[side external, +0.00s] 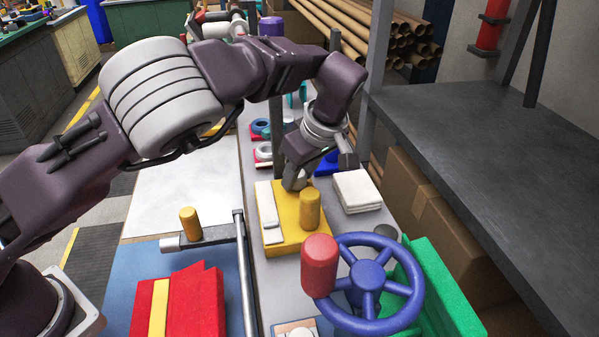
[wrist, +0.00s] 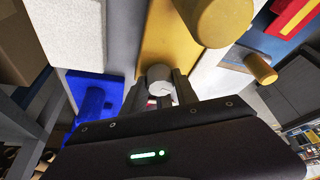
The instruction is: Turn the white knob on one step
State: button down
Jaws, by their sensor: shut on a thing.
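The white knob (wrist: 159,72) sits on a yellow felt base (wrist: 165,35) and shows between my fingertips in the wrist view. In the side view my gripper (side external: 293,180) points down at the far end of the yellow base (side external: 283,242), and its fingers largely hide the knob. My gripper (wrist: 163,88) is shut on the knob from both sides. I cannot tell from the knob's plain face how far it is turned.
A yellow post (side external: 310,207) stands on the base close to my gripper. White pads (side external: 356,190) lie at its right. A blue handwheel (side external: 366,281) with a red handle (side external: 320,264) stands in front. A grey bar and red felt block (side external: 180,302) are at left.

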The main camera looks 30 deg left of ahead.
aim_at(296, 197)
jog(key=m, duration=0.2)
jog(key=m+t+h, duration=0.1)
jog(key=m, duration=0.1)
jog(key=shift+s+t, duration=0.1)
jog(key=shift+t, duration=0.2)
jog(key=shift+a+m+t+h, duration=0.1)
jog(key=shift+m+t+h, duration=0.2)
jog(key=shift+m, duration=0.8)
jog(key=shift+a+m+t+h, duration=0.1)
jog(key=shift+m+t+h, duration=0.15)
jog(key=shift+m, duration=0.85)
jog(key=c, duration=0.9)
grip_release()
jog(key=shift+c, duration=0.2)
jog(key=v, duration=0.7)
